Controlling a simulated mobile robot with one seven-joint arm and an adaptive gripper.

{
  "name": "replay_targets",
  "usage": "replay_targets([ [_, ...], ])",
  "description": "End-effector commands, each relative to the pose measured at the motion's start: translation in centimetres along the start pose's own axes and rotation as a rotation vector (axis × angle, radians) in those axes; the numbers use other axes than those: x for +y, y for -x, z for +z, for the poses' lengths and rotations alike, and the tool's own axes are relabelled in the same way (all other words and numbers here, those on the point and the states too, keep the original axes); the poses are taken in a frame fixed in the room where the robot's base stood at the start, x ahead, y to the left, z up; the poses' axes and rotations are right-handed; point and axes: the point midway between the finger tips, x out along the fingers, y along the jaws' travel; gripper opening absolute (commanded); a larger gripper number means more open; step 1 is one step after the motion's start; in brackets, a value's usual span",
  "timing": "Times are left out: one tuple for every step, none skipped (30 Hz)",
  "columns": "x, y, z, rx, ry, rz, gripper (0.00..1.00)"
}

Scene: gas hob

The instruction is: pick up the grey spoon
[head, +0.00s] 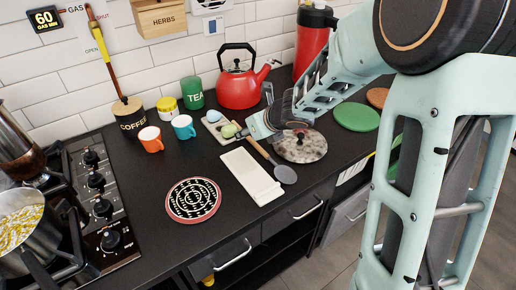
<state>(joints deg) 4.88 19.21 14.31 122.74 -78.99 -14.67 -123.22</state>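The grey spoon (286,174) lies on the black counter, with its bowl toward the front right. Its handle runs back and left, between the white board and the speckled lid, up to my gripper (243,133). My gripper is low over the counter at the handle's far end. The fingers are small and partly hidden by my own arm, so I cannot tell whether they are open or shut, or whether they touch the handle.
A white board (250,177) lies left of the spoon, and a speckled lid (300,147) lies right of it. A small tray (215,139) with egg-like objects is by my gripper. A red kettle (240,88) stands behind. A round trivet (193,200) and the hob (100,205) are left.

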Motion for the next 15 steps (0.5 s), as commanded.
replay_targets([
  [-0.15, -0.13, -0.56, 0.01, -0.003, -0.003, 0.31],
  [-0.16, -0.13, -0.58, 0.01, -0.003, -0.003, 0.32],
  [-0.18, -0.14, -0.61, 0.011, -0.003, -0.004, 0.28],
  [-0.19, -0.14, -0.62, 0.011, -0.003, -0.004, 0.25],
  [-0.2, -0.14, -0.64, 0.011, -0.003, -0.004, 0.21],
  [-0.2, -0.13, -0.64, 0.011, -0.003, -0.004, 0.17],
  [-0.2, -0.13, -0.64, 0.011, -0.004, -0.004, 0.14],
  [-0.21, -0.12, -0.62, 0.011, -0.004, -0.004, 0.1],
  [-0.19, -0.12, -0.59, 0.01, -0.004, -0.004, 0.06],
  [-0.18, -0.11, -0.58, 0.01, -0.003, -0.004, 0.03],
  [-0.17, -0.11, -0.56, 0.01, -0.003, -0.003, 0.0],
  [-0.15, -0.1, -0.54, 0.009, -0.003, -0.003, 0.0],
  [-0.14, -0.09, -0.52, 0.009, -0.003, -0.003, 0.0],
  [-0.13, -0.09, -0.5, 0.009, -0.003, -0.003, 0.0],
  [-0.12, -0.08, -0.48, 0.008, -0.003, -0.002, 0.0],
])
